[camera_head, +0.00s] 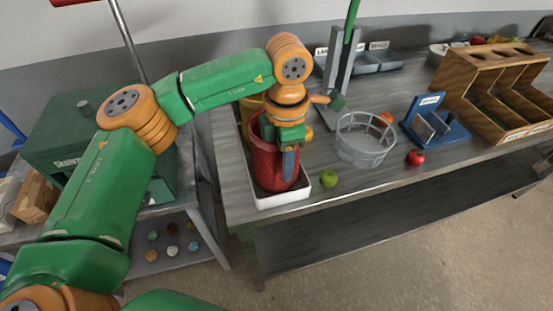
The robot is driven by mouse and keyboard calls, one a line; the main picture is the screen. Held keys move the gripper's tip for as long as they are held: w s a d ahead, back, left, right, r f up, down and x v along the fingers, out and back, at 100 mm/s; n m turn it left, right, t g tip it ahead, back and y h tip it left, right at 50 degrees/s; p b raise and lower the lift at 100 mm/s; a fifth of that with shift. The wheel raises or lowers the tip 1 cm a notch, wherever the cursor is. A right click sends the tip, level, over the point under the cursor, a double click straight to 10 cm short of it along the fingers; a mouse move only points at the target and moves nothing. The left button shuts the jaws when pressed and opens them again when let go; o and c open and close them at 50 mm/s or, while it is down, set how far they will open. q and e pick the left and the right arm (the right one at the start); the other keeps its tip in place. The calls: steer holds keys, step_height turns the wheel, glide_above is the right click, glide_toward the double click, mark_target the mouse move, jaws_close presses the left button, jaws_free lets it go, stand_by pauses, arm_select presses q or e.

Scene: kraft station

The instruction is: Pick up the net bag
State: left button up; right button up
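The wrist hides part of the bag's upper rim. My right gripper is not in view.
A clear round basket (364,152) stands right of the tray, with a green apple (328,178) and red apple (415,157) nearby. A blue holder (447,131) and wooden rack (475,95) stand further right. A yellow container (246,112) is behind the bag.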

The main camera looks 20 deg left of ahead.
arm_select(q)
jaws_close()
stand_by(1.3)
